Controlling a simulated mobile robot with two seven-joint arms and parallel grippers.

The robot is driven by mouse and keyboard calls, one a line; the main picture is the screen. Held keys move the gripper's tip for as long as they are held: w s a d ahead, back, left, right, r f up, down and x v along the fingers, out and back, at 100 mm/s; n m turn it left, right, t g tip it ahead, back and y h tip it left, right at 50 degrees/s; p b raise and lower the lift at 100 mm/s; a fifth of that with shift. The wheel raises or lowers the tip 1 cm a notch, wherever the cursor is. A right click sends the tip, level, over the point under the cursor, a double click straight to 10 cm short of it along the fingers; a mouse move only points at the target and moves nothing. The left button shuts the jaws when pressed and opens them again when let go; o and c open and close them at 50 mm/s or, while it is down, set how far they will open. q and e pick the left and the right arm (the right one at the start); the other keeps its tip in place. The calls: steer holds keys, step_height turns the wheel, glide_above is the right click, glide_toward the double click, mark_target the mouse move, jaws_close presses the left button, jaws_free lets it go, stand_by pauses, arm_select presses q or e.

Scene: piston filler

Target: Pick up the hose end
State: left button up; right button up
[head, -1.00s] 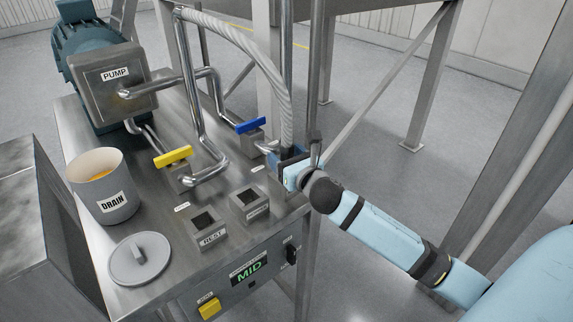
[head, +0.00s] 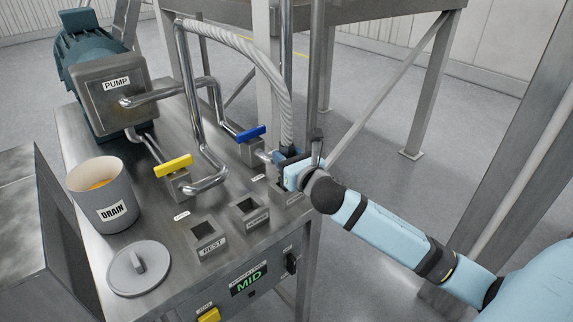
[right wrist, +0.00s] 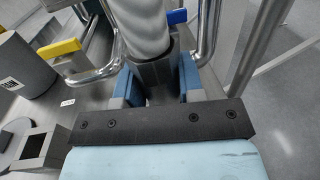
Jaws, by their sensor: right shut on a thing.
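The white ribbed hose (head: 262,58) arches from a steel pipe over the bench and comes down to my right gripper. Its dark cylindrical hose end (right wrist: 156,76) sits between the blue fingers in the right wrist view, with the ribbed hose (right wrist: 145,25) rising above it. My right gripper (head: 285,163) is shut on the hose end at the bench's right edge. It also shows in the right wrist view (right wrist: 157,88), with one finger on each side. The lower tip of the hose end is hidden by the gripper. My left gripper is not in view.
The steel bench (head: 160,245) carries a pump (head: 115,95), a blue valve handle (head: 251,133), a yellow valve handle (head: 173,166), square sockets including one marked NEST (head: 207,238), a drain bucket (head: 105,200) and a lid (head: 139,270). Frame legs (head: 432,90) stand behind my right arm.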

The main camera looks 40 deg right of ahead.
arm_select(q)
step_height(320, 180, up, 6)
steer(key=p, duration=0.6)
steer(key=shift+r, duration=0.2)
arm_select(e)
step_height(320, 180, up, 23)
steer(key=shift+f, duration=0.15)
